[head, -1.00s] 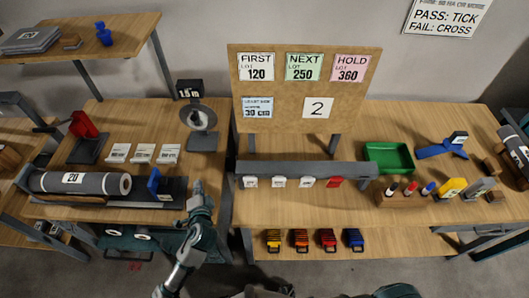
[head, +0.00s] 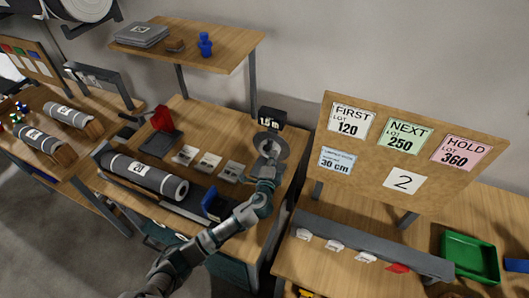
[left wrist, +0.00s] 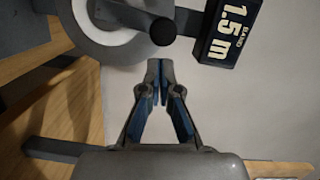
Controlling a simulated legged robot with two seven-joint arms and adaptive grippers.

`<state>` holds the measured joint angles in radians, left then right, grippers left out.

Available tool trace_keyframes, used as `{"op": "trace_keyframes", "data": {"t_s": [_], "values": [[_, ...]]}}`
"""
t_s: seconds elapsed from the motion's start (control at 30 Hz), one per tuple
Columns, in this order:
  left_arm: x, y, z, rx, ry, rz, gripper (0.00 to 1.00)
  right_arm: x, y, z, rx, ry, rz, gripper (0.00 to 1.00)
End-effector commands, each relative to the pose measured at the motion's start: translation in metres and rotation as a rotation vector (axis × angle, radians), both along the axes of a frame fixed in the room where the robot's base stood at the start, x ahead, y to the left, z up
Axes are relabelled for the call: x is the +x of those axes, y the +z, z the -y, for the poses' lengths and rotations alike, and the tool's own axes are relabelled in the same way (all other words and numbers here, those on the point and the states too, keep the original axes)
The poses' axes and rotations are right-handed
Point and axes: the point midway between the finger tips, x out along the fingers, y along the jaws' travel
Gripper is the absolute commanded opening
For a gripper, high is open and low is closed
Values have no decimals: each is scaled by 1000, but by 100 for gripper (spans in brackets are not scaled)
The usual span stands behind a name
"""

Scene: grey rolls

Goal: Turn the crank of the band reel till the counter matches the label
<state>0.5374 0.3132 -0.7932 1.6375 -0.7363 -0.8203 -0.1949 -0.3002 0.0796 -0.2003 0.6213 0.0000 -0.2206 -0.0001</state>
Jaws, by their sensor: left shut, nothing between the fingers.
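The band reel (head: 268,141) stands at the back right of the left table, a pale disc partly hidden by my left gripper (head: 268,158). It also shows in the left wrist view (left wrist: 92,38), top left. A dark box (head: 269,120) by the reel reads 1.5 m; in the left wrist view the box (left wrist: 228,32) reads "1.5 m" and "BAND". I cannot tell whether this is label or counter. The crank's round black knob (left wrist: 162,31) lies over the disc's right edge. My left gripper (left wrist: 160,75) is shut and empty, just below the knob in that view. My right gripper is out of view.
A grey roll (head: 145,178) lies at the table's front left, with a blue block (head: 213,204) beside it. Several white cards (head: 208,163) lie left of my gripper. A board with lot cards (head: 404,185) stands to the right, and a shelf (head: 190,50) behind.

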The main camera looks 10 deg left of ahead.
Motion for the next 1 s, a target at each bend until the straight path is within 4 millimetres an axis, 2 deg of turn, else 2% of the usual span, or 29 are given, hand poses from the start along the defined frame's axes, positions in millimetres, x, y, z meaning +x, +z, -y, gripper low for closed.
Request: {"op": "trace_keyframes", "data": {"t_s": [0.03, 0.2, 0.33, 1.0], "values": [[10, 1, 0, 1, 0, 1, 0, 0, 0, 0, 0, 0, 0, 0], [14, -3, -25, 2, 0, 0, 0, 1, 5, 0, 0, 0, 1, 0], [17, -5, -35, 1, 0, -1, 0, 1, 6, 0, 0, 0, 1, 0], [18, -5, -41, -44, -1, -9, 0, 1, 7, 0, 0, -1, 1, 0]]}}
